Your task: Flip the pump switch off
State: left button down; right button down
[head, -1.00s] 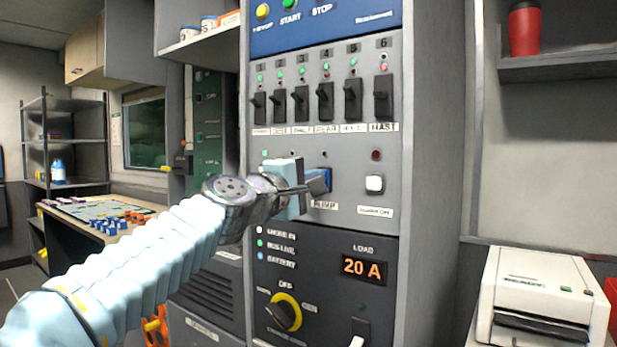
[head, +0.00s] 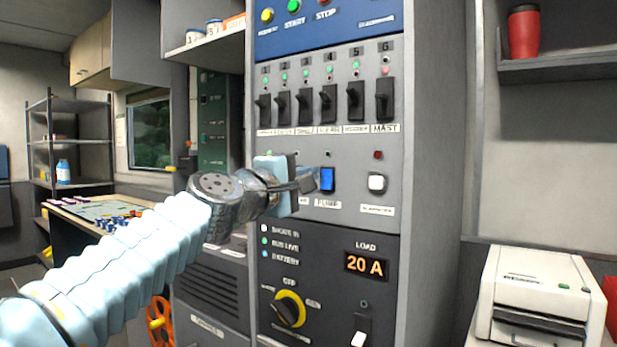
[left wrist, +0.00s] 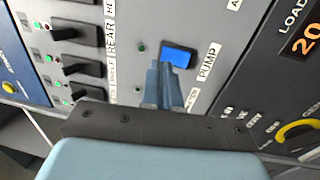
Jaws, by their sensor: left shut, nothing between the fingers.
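The pump switch (head: 327,179) is a blue rocker on the grey panel, above the PUMP label (head: 327,203). In the left wrist view the blue rocker (left wrist: 178,57) shows just beyond the fingertips, with a dark indicator lamp beside it. My left gripper (head: 308,181) is shut and empty, a little to the left of the switch in the head view. In the left wrist view its closed fingers (left wrist: 160,72) point at the panel near the rocker's edge; a small gap seems to separate them. My right gripper is not in view.
A row of several black breaker switches (head: 328,104) sits above. A white rocker (head: 376,183) is to the right. Below are a 20 A display (head: 366,265) and a yellow-ringed rotary knob (head: 289,308). A white printer (head: 533,298) stands at right.

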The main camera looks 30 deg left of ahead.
pick_arm(q)
jog(key=s+r+b, duration=0.1)
jog(key=s, duration=0.9)
jog(key=shift+a+b, duration=0.3)
jog(key=shift+a, duration=0.1)
jog(key=shift+r, duration=0.1)
